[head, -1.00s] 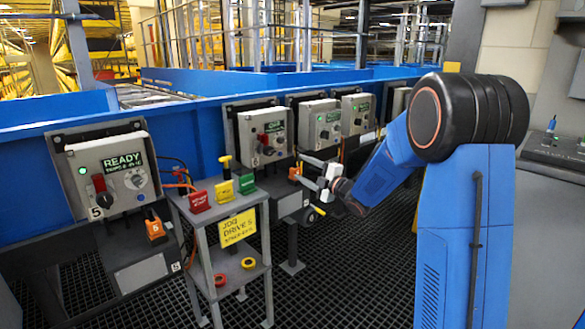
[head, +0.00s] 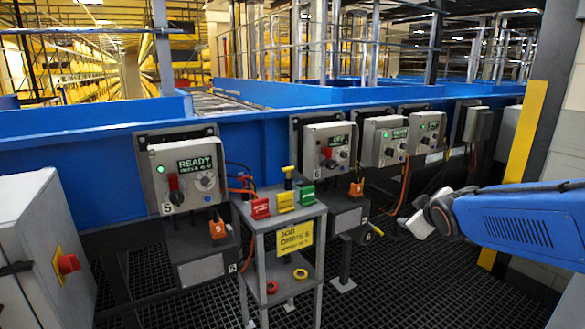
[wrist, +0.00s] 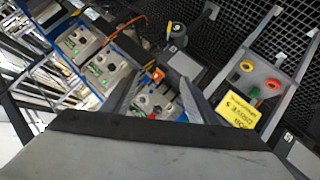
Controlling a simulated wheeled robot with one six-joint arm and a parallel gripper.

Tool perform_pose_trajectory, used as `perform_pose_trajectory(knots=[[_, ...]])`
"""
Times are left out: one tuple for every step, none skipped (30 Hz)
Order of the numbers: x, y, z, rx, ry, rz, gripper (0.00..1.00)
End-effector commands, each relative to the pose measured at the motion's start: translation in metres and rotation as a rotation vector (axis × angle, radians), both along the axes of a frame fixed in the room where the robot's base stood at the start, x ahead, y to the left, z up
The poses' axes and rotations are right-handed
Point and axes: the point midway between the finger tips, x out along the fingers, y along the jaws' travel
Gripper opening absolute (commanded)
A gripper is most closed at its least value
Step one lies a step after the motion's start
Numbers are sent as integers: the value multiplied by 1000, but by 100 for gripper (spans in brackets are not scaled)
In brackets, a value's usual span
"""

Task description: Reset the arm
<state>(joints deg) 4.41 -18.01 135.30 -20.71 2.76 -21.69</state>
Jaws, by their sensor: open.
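My arm (head: 525,220) reaches in from the right edge of the head view, with its blue link nearly level. The wrist end is pale and dark, and the fingers do not show clearly there. In the wrist view my gripper (wrist: 160,95) has its two fingers apart, with nothing held between them. Beyond the fingers in that view is a grey control box with a red handle. I cannot tell the exact distance, but no contact shows.
Control box 5 (head: 187,172) reads READY with a green lamp. Box 6 (head: 326,148) and several more line the blue conveyor wall. A grey stand (head: 287,220) holds red, yellow and green tags and a "JOG DRIVE 5" sign (head: 294,239). A grey cabinet (head: 30,250) stands left.

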Motion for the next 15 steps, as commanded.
perform_pose_trajectory(knots=[[-21,0,-1,35,28,-35,53],[-33,0,-5,58,51,-58,53],[-49,0,-8,87,81,-87,53],[-61,1,-11,112,102,-109,53],[-73,1,-15,134,124,-131,53],[-90,3,-20,166,155,-160,53],[-103,4,-23,188,176,-180,53],[-115,5,-26,213,198,-201,53],[-133,7,-32,242,231,-228,53],[-146,9,-35,265,253,-248,53],[-159,11,-39,287,277,-268,53],[-176,14,-44,318,309,-293,53],[-190,16,-48,340,332,-311,53],[-203,19,-53,362,356,-330,53],[-220,23,-58,390,389,-353,53]])
